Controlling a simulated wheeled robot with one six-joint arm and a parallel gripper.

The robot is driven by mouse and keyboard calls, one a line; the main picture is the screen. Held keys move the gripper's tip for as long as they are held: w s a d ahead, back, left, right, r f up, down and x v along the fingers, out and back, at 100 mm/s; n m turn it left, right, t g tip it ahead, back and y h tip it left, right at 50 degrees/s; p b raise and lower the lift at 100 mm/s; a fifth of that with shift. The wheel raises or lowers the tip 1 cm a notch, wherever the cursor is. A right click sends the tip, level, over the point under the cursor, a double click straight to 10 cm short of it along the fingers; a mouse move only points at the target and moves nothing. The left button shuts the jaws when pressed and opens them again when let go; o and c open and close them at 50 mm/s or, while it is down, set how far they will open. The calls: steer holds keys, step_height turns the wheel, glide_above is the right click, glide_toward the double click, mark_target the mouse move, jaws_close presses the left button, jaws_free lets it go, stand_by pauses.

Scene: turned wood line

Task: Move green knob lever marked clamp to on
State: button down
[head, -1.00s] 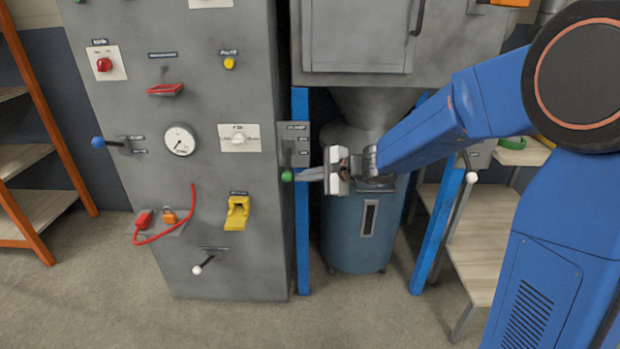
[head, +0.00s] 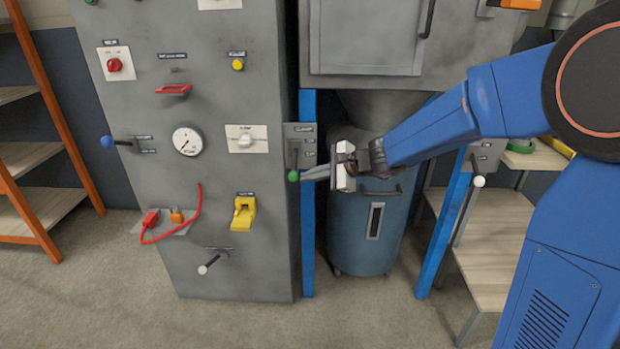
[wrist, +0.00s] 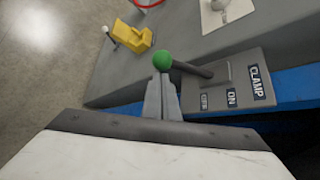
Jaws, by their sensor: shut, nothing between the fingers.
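The green knob (head: 293,176) is at the lower end of a dark lever on a grey plate (head: 306,130) at the cabinet's right edge. In the wrist view the green knob (wrist: 163,61) sits at the end of its lever (wrist: 192,69), with labels reading CLAMP and ON and a third one beside it. The lever points down, away from the CLAMP label. My gripper (head: 306,175) is shut and empty, its fingertips right at the knob from the right. In the wrist view its fingers (wrist: 162,92) end just below the knob; I cannot tell if they touch.
The grey cabinet also carries a blue-knobbed lever (head: 107,141), a gauge (head: 187,140), a yellow switch (head: 243,212) and a white-knobbed lever (head: 203,269). A blue post (head: 307,250) and blue drum (head: 366,240) stand close by my gripper. Open floor lies in front.

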step_height(320, 180, up, 8)
steer(key=m+g, duration=0.4)
steer(key=g, duration=0.2)
steer(key=shift+g, duration=0.3)
steer(key=shift+r, duration=0.2)
steer(key=shift+r, duration=0.65)
steer(key=d+r, duration=0.4)
steer(key=d, duration=0.6)
steer(key=shift+w+d, duration=0.3)
steer(key=shift+d, duration=0.1)
